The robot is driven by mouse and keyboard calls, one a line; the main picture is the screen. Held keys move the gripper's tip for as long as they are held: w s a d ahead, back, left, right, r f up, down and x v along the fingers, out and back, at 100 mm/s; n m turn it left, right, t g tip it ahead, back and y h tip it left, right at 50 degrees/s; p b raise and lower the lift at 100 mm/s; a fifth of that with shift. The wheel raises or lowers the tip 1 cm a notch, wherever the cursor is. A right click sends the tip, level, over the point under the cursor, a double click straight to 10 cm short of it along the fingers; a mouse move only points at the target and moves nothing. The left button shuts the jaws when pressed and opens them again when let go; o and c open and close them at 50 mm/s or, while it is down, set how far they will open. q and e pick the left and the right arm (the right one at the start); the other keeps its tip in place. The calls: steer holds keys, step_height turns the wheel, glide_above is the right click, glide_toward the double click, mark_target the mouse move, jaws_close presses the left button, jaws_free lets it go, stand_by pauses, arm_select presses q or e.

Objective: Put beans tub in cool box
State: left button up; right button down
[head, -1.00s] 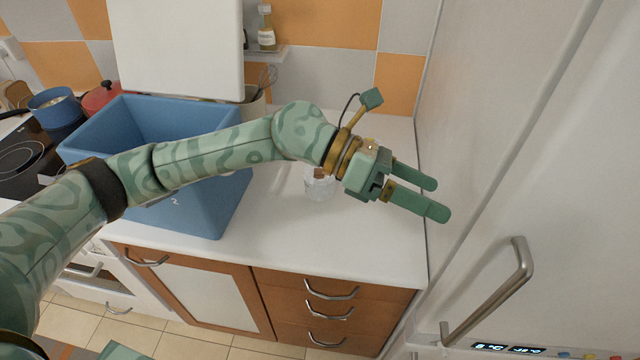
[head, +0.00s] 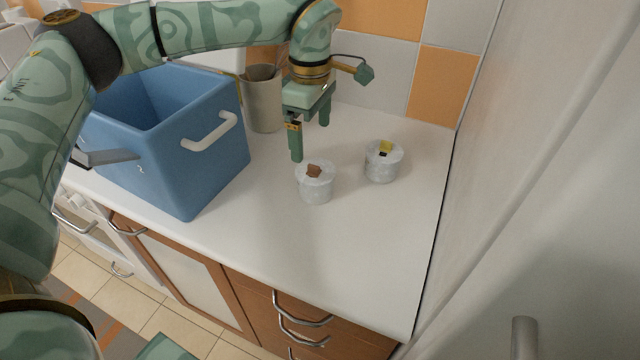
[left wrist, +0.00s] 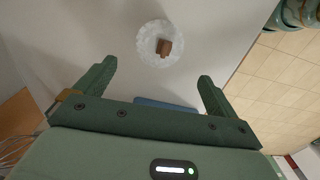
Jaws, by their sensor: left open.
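A clear round tub with a brown piece on its lid (head: 316,190) stands upright on the counter; it also shows in the left wrist view (left wrist: 149,50). A similar tub with a yellow piece on its lid (head: 381,170) stands to its right. I cannot read which holds beans. The blue cool box (head: 190,172) is open at the top, left of the tubs. My left gripper (head: 310,142) points down, open and empty, just behind and above the brown-marked tub, apart from it. My right gripper is not in view.
A beige utensil pot (head: 263,104) stands behind the gripper, beside the box. The white counter (head: 330,250) is clear in front of the tubs. A tall white wall or appliance front (head: 540,180) bounds the right side.

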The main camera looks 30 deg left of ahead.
mark_target(315, 175)
arm_select(q)
steer(key=f, duration=0.3)
steer(key=f+b, duration=0.1)
steer(key=f, duration=0.2)
steer(key=shift+w+d, duration=0.15)
steer(key=shift+w, duration=0.05)
steer(key=shift+f, duration=0.5)
step_height(315, 175, down, 5)
steer(key=shift+f+b, duration=0.1)
steer(key=shift+b, duration=1.15)
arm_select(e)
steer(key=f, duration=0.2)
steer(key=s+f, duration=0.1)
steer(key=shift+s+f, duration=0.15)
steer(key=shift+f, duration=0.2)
arm_select(q)
steer(key=c, duration=1.2)
steer(key=shift+c, duration=0.2)
steer(key=shift+r, duration=0.25)
